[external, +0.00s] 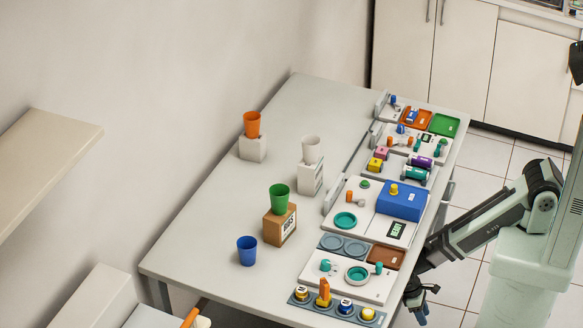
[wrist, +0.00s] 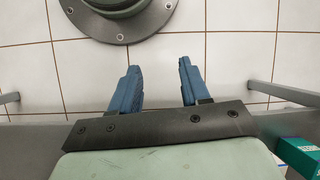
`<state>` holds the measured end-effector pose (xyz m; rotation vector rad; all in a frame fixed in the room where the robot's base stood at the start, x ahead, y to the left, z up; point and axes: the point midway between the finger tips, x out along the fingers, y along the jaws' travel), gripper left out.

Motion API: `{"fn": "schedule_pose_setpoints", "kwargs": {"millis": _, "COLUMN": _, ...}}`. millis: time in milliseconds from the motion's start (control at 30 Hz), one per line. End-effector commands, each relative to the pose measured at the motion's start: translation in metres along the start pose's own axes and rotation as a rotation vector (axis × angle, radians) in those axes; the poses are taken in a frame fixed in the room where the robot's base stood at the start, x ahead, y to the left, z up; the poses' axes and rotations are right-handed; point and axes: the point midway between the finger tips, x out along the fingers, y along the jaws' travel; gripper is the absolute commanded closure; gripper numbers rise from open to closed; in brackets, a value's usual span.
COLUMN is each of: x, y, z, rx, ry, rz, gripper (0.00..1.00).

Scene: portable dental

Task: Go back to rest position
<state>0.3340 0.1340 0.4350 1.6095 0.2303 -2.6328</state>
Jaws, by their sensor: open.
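My gripper (external: 420,302) hangs low beside the right side of the table in the external view, below the level of the table top. In the wrist view my gripper (wrist: 160,80) has its two blue fingers apart with nothing between them. It points down at the tiled floor, and my own round base shows at the top of that view. The gripper holds nothing and touches no object that I can see.
The table (external: 220,230) carries an orange cup (external: 252,124), a white cup (external: 311,149), a green cup (external: 279,197) and a blue cup (external: 247,250). Dental modules line its right side, including a blue box (external: 400,200). Floor tiles (external: 455,293) are clear around my gripper.

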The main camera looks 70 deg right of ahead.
Motion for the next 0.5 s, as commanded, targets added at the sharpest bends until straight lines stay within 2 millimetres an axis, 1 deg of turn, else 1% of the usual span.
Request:
{"fn": "schedule_pose_setpoints", "kwargs": {"millis": 33, "x": 0.003, "y": 0.016, "z": 0.009, "rx": 0.022, "ry": -0.01, "rz": 0.002, "gripper": 0.54}}
{"fn": "schedule_pose_setpoints", "kwargs": {"millis": 200, "x": 0.013, "y": 0.059, "z": 0.034, "rx": 0.073, "ry": -0.042, "rz": 0.015, "gripper": 0.54}}
{"fn": "schedule_pose_setpoints", "kwargs": {"millis": 300, "x": 0.02, "y": 0.081, "z": 0.05, "rx": 0.101, "ry": -0.062, "rz": 0.02, "gripper": 0.54}}
{"fn": "schedule_pose_setpoints", "kwargs": {"millis": 400, "x": 0.026, "y": 0.098, "z": 0.066, "rx": 0.124, "ry": -0.082, "rz": 0.023, "gripper": 0.54}}
{"fn": "schedule_pose_setpoints", "kwargs": {"millis": 500, "x": 0.03, "y": 0.11, "z": 0.079, "rx": 0.141, "ry": -0.098, "rz": 0.025, "gripper": 0.54}}
